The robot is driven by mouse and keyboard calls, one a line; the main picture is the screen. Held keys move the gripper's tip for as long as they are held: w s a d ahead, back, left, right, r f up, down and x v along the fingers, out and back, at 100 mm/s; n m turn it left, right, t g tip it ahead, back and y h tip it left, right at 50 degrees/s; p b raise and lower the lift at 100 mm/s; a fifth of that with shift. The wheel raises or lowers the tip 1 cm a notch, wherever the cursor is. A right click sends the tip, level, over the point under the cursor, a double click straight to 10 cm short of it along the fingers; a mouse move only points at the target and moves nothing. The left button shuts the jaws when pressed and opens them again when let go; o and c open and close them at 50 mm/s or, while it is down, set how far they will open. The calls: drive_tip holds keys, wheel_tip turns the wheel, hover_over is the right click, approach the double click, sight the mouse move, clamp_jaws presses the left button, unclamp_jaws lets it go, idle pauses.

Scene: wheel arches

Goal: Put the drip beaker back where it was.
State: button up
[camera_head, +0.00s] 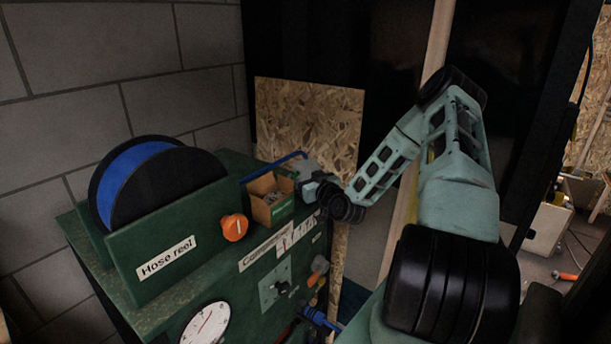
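My gripper (303,181) is at the far right end of the green machine's top, just right of a small open cardboard box. It is small and dark here, and I cannot tell whether its fingers are open or shut. I cannot make out a drip beaker with certainty. A greyish shape shows at the gripper, but I cannot tell whether it is part of the gripper or a held thing.
The green machine (150,289) carries a blue hose reel (130,172), an orange knob (234,227), a gauge (206,325) and the cardboard box (267,205) with small items. A blue tube (274,166) runs behind the box. A chipboard panel (308,120) stands behind.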

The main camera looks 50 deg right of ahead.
drive_tip(key=shift+f, duration=0.15)
drive_tip(key=o, duration=1.1)
drive_tip(key=shift+s+a, duration=0.1)
drive_tip(key=shift+s, duration=0.2)
drive_tip(key=shift+b+v, duration=2.05)
drive_tip(key=shift+v, duration=3.65)
drive_tip(key=shift+s, duration=0.1)
